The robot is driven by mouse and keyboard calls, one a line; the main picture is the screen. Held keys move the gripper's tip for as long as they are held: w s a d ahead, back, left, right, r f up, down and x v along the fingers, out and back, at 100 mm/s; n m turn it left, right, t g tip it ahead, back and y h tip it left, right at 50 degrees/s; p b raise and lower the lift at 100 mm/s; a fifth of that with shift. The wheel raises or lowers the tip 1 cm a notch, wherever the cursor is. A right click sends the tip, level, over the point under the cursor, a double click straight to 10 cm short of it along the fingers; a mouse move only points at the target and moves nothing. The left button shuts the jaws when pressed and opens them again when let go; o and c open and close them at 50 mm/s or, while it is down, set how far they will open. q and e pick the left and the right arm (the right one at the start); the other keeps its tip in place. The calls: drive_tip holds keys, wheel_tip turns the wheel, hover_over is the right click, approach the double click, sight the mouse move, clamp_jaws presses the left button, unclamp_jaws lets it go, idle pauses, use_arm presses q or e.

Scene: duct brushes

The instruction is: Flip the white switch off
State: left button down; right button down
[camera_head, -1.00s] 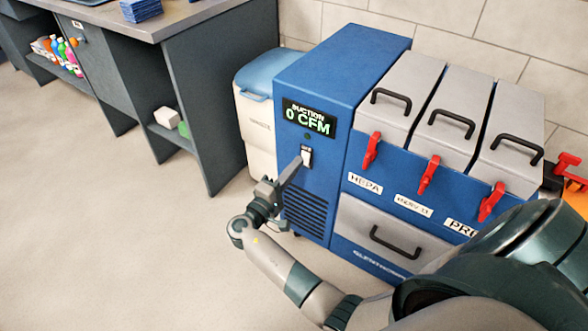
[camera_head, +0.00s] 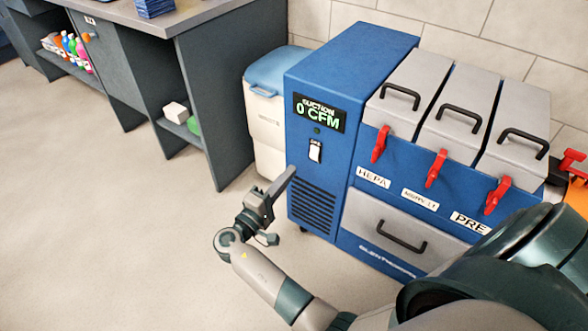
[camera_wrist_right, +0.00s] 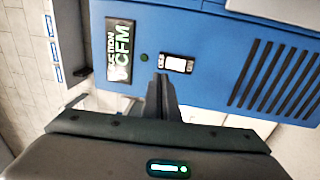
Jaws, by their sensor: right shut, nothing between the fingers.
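The white switch (camera_head: 315,152) is on the front of a blue suction machine (camera_head: 350,60), just under its display (camera_head: 319,113), which reads "SUCTION 0 CFM". The switch also shows in the right wrist view (camera_wrist_right: 176,63), on a dark plate. My right gripper (camera_head: 291,171) is shut and empty, below and left of the switch in the head view, apart from it. In the wrist view its fingertips (camera_wrist_right: 160,78) point at the panel beside the switch. My left gripper is not in view.
Vent slots (camera_head: 314,203) lie below the switch. Grey lids with red latches (camera_head: 380,143) and a drawer (camera_head: 395,235) are to the right. A waste bin (camera_head: 265,115) stands left of the machine, with a grey workbench (camera_head: 190,85) beyond. The floor at left is clear.

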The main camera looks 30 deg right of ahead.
drive_tip(key=shift+s+a+r, duration=0.1)
drive_tip(key=shift+s+a, duration=0.15)
drive_tip(key=shift+a, duration=0.35)
drive_tip(key=shift+s+a+r, duration=0.1)
drive_tip(key=shift+s+a, duration=0.1)
drive_tip(key=shift+a, duration=0.35)
drive_tip(key=shift+s+a+r, duration=0.1)
drive_tip(key=shift+s+a, duration=0.15)
drive_tip(key=shift+a, duration=0.35)
